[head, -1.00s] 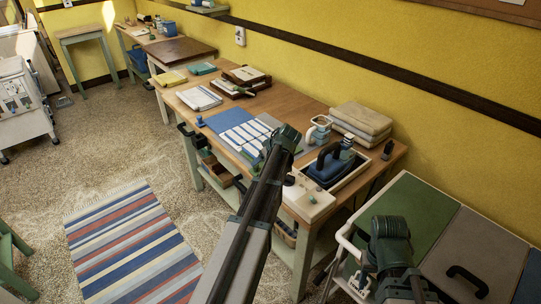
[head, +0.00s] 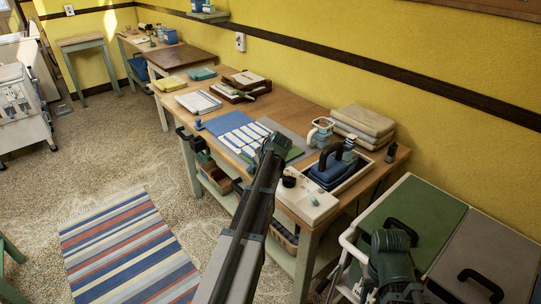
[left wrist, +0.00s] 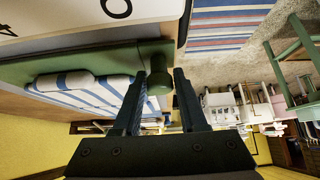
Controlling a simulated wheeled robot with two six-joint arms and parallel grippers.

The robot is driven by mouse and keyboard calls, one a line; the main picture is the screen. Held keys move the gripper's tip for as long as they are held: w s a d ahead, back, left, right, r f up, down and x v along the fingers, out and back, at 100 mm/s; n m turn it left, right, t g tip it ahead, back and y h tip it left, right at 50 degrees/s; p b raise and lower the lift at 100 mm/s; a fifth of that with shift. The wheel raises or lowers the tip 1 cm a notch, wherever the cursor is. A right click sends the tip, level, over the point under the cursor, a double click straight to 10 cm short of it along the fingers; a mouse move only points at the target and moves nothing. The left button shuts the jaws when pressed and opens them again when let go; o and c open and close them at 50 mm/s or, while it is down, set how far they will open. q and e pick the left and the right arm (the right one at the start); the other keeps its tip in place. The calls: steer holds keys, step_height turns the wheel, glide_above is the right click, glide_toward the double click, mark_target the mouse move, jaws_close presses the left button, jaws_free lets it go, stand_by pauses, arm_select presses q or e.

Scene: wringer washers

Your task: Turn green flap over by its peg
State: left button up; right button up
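The green flap (head: 295,153) lies on the table beside blue-and-white striped cloths, partly hidden behind my left arm in the head view. In the left wrist view the flap (left wrist: 60,68) is a flat green board along the left. Its green peg (left wrist: 158,75) sticks out at the board's end, between or just beyond my left fingertips. My left gripper (left wrist: 160,77) is open, one finger on each side of the peg's outline; I cannot tell whether either touches it. My right gripper (head: 391,242) is over the cart at lower right, its fingertips not clear.
A white box with knobs (head: 308,197) and a blue iron-like object (head: 329,172) in a tray stand right of the left gripper. Folded cloths (head: 363,123) lie behind. A cart panel with a black handle (head: 480,284) is at lower right. The rug area is open floor.

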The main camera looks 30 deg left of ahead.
arm_select(q)
steer(key=c, duration=0.4)
steer(key=r+p, duration=0.2)
steer(key=p, duration=0.1)
steer(key=a+r+h+p, duration=0.1)
steer(key=shift+w+a+g, duration=0.1)
steer(key=shift+w+g, duration=0.2)
steer(key=shift+w, duration=0.05)
steer(key=r+p, duration=0.1)
steer(key=p, duration=0.1)
steer(key=a+r+h+p, duration=0.1)
steer(key=r+h+p, duration=0.1)
steer(key=p, duration=0.1)
steer(key=shift+w+a+r+g+p, duration=0.1)
steer(key=shift+w+a+g+p, duration=0.2)
steer(key=shift+a+g, duration=0.1)
